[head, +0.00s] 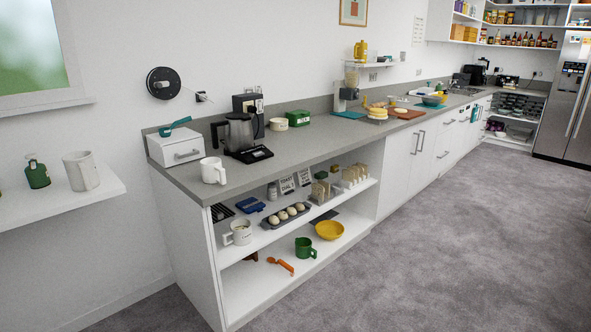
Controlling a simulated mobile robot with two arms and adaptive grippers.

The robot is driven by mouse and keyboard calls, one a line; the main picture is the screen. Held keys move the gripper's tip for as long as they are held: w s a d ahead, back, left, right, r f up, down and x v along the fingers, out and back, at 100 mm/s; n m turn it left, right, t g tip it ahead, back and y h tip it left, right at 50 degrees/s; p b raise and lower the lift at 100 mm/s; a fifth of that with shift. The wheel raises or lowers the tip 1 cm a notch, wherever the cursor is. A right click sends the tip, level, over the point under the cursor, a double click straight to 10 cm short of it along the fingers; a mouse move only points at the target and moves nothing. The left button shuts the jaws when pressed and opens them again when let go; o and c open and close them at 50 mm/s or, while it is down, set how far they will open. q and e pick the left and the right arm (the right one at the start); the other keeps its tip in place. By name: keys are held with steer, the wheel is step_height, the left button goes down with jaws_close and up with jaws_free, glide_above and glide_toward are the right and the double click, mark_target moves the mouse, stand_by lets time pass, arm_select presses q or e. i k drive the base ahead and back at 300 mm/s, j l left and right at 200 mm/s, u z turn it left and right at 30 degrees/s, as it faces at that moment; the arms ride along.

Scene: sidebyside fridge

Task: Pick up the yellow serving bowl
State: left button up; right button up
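A yellow bowl (330,231) sits upright on the lower open shelf (262,294) under the counter, near the shelf's front edge and right end. Neither of my grippers is in view.
A green jug (304,247) and orange utensils (280,264) share the lower shelf, left of the bowl. Grey carpet (440,230) in front is clear.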

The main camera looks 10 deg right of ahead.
mark_target(328, 230)
steer(key=i+l+z, duration=0.15)
steer(key=i+z, duration=0.15)
steer(key=i, duration=0.3)
steer(key=i+z, duration=0.35)
steer(key=i, duration=0.25)
steer(key=i+l+u, duration=0.2)
steer(key=i, duration=0.25)
steer(key=i+l+u, duration=0.2)
steer(key=i+l, duration=0.2)
